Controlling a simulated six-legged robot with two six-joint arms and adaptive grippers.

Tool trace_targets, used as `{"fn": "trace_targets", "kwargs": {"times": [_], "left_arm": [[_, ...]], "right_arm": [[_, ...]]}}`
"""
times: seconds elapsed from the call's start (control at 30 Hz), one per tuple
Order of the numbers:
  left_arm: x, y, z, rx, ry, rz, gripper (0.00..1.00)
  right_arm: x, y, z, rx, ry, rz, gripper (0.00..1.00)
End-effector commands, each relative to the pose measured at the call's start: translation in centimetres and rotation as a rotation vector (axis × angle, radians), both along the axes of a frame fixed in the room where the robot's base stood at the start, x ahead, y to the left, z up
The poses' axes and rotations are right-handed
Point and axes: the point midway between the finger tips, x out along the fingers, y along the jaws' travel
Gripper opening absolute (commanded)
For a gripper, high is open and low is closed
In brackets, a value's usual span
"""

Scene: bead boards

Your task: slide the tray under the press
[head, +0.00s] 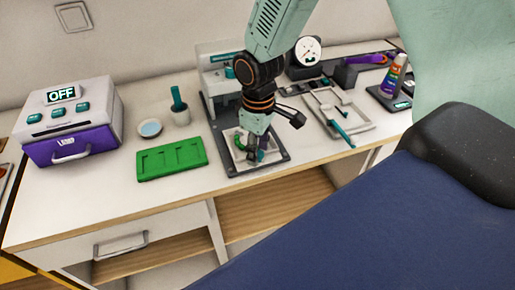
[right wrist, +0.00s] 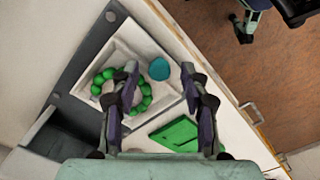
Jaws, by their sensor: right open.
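The white square tray (head: 237,157) lies on the front part of the press's dark base plate (head: 222,120). In the right wrist view the tray (right wrist: 120,47) carries a ring of green beads (right wrist: 97,89) and a round teal knob (right wrist: 158,69) near one corner. The press (head: 212,74) is a pale upright at the back of the plate, partly hidden by my right arm. My right gripper (head: 254,155) is open over the tray. In the right wrist view its fingers (right wrist: 160,77) stand apart, one on each side of the knob. My left gripper is out of view.
A green board (head: 172,160) lies left of the base plate. A pale frame (head: 336,110) and a gauge (head: 307,52) stand to the right.

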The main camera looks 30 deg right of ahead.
Motion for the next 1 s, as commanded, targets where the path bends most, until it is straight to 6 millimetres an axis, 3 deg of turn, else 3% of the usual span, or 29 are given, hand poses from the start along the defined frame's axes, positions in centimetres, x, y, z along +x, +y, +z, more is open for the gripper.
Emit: {"fn": "trace_targets", "kwargs": {"times": [0.27, 0.8, 1.0], "left_arm": [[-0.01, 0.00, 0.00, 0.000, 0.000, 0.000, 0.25], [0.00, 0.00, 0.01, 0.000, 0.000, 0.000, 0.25], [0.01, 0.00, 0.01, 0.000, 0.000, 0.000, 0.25]], "right_arm": [[0.23, 0.01, -0.16, 0.001, -0.001, -0.001, 0.46], [0.21, 0.00, -0.14, 0.000, 0.001, 0.000, 0.01], [0.17, 0.00, -0.14, 0.000, 0.002, 0.000, 0.00]]}}
